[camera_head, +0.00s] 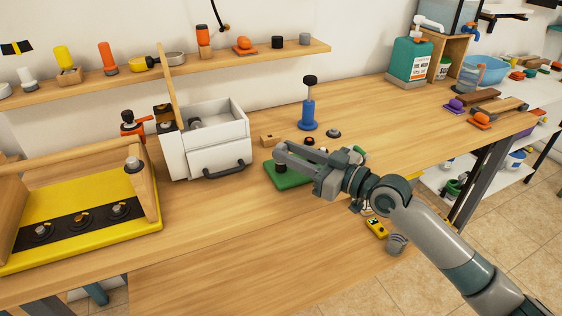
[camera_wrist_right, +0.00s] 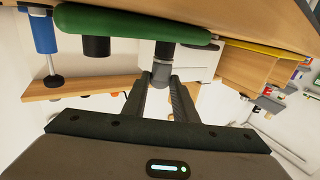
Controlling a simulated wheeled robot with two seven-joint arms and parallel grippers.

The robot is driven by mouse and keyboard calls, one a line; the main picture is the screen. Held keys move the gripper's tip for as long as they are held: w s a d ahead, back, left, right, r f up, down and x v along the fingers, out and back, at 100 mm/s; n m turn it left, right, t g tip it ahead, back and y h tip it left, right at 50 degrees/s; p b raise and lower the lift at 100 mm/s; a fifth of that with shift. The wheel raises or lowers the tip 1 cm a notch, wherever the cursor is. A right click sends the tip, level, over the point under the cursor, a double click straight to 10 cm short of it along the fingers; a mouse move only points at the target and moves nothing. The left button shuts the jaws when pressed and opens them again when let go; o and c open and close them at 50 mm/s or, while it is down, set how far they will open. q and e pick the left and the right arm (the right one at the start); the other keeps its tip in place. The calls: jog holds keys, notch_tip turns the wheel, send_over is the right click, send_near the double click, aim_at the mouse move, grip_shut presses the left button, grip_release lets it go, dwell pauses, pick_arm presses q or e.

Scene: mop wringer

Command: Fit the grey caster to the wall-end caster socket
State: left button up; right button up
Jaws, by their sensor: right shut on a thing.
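My right gripper (camera_head: 280,156) is over the green mat (camera_head: 284,180) on the workbench. In the right wrist view its fingers (camera_wrist_right: 162,90) are shut on a grey cylindrical piece, which looks like the grey caster (camera_wrist_right: 162,72), with a darker part (camera_wrist_right: 165,50) towards the mat. I cannot tell whether it touches the mat. A separate black cylinder (camera_wrist_right: 96,46) stands on the mat. At the left of the head view, a yellow base (camera_head: 100,242) carries a black strip (camera_head: 60,222) with several round fittings. I cannot tell which is the wall-end socket. My left gripper is not in view.
A white box with a handle (camera_head: 208,160) stands between the yellow base and the mat. A blue post with a black knob (camera_head: 308,114) stands behind the mat. A wooden side piece (camera_head: 143,185) rises at the base's right end. The front bench (camera_head: 240,250) is clear.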

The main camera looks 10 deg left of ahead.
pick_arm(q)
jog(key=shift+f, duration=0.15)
pick_arm(e)
jog(key=shift+f, duration=0.2)
dwell(0.5)
jog(key=o, duration=1.1)
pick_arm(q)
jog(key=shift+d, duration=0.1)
